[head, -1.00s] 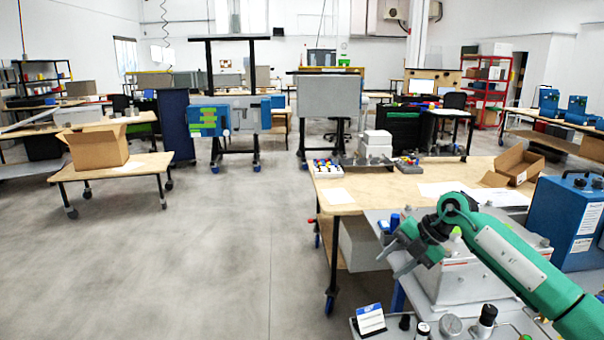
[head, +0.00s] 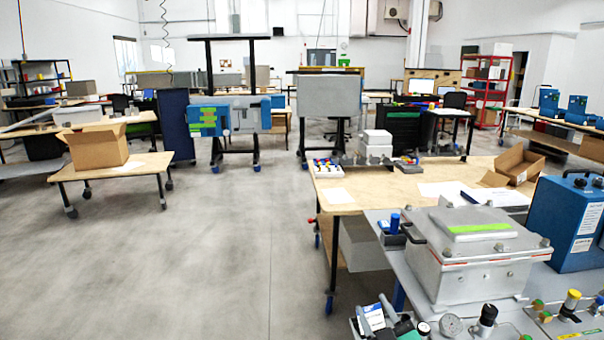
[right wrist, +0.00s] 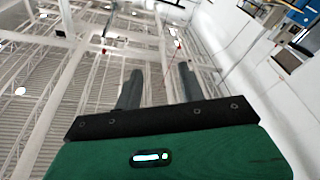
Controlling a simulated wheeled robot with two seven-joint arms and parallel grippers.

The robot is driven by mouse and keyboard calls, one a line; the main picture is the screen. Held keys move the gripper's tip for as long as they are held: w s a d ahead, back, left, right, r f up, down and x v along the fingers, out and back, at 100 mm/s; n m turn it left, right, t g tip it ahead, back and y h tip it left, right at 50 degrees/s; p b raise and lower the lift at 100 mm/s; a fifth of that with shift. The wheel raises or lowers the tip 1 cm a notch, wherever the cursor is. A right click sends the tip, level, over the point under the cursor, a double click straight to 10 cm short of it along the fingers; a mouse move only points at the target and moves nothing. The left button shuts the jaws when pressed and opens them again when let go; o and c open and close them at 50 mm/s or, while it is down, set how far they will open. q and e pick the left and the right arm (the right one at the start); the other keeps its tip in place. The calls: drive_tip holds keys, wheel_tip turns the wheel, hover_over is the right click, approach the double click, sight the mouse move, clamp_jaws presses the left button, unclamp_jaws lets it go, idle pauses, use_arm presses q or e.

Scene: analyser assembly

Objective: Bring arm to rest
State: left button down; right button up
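My left gripper is in neither view.
A grey metal box (head: 475,262) with a green strip on its lid stands on the right bench. Beside it are a blue case (head: 566,222), a pressure gauge (head: 451,325) and several knobs. The floor (head: 230,250) to the left is clear.

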drive_tip(key=s+d+f+m+g+h, duration=0.3)
drive_tip(key=s+f+g, duration=0.1)
drive_tip(key=s+f, duration=0.3)
drive_tip(key=s+d+f+m+g+h, duration=0.2)
drive_tip(key=s+d+f+m+g, duration=0.15)
drive_tip(key=s+f, duration=0.35)
drive_tip(key=s+d+f+g, duration=0.1)
drive_tip(key=s+f+g, duration=0.3)
drive_tip(key=s, duration=0.6)
drive_tip(key=s+f+g, duration=0.4)
drive_tip(key=s+g, duration=0.1)
drive_tip(key=s, duration=0.4)
wheel_tip(320, 180, down, 30)
drive_tip(key=s+d+f+g, duration=0.1)
drive_tip(key=s+f, duration=0.8)
drive_tip(key=f, duration=0.1)
drive_tip(key=s+d+f+g, duration=0.1)
drive_tip(key=s+d+f, duration=0.1)
drive_tip(key=s+f, duration=0.8)
drive_tip(key=shift+s+d+n+y, duration=0.2)
drive_tip(key=shift+d+n+y, duration=0.1)
drive_tip(key=shift+n, duration=0.15)
